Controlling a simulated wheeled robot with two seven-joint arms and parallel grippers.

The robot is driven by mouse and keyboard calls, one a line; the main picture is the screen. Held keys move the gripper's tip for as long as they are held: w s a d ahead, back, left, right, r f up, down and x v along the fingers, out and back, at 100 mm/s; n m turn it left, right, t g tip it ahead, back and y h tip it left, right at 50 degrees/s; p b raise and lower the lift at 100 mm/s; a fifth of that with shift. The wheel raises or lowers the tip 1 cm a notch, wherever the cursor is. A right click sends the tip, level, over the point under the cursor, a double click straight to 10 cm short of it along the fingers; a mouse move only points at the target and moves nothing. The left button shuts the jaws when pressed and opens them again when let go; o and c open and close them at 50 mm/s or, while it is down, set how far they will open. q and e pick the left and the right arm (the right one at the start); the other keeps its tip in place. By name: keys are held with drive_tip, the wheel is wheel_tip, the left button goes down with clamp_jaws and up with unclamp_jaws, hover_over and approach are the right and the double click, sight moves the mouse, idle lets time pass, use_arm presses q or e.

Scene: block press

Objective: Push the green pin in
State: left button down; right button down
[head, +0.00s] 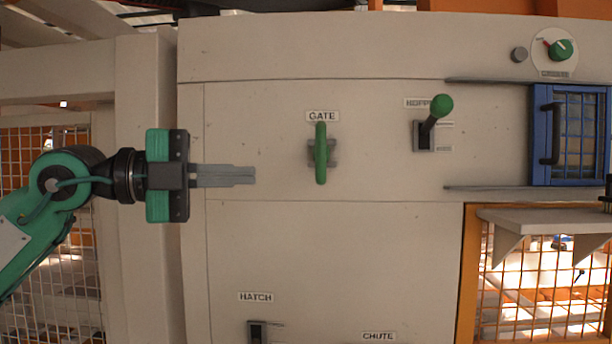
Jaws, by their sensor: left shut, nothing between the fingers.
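No part that is plainly a green pin shows in the head view. The green parts in sight are an upright green handle (321,153) under the GATE label, a lever with a green ball knob (442,105) by the hopper label, and a green dial knob (560,49) at the top right. My left gripper (253,175) comes in from the left with its fingers shut and empty. Its tips point right and appear left of the gate handle, with a gap between them in the picture. My right gripper is not in view.
The pale panel (350,250) is mostly bare between the controls. A blue-framed door (541,170) with a dark handle is at the right, above a pale shelf (550,217) and orange-framed mesh. A dark HATCH fitting (255,331) is at the bottom.

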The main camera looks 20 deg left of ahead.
sight(322, 154)
use_arm(q)
drive_tip(key=w+d+p, duration=0.6)
drive_tip(key=w+p, duration=0.1)
drive_tip(key=w, duration=0.2)
drive_tip(key=shift+w+d+f, duration=0.25)
drive_tip(key=shift+w, duration=0.15)
idle(0.4)
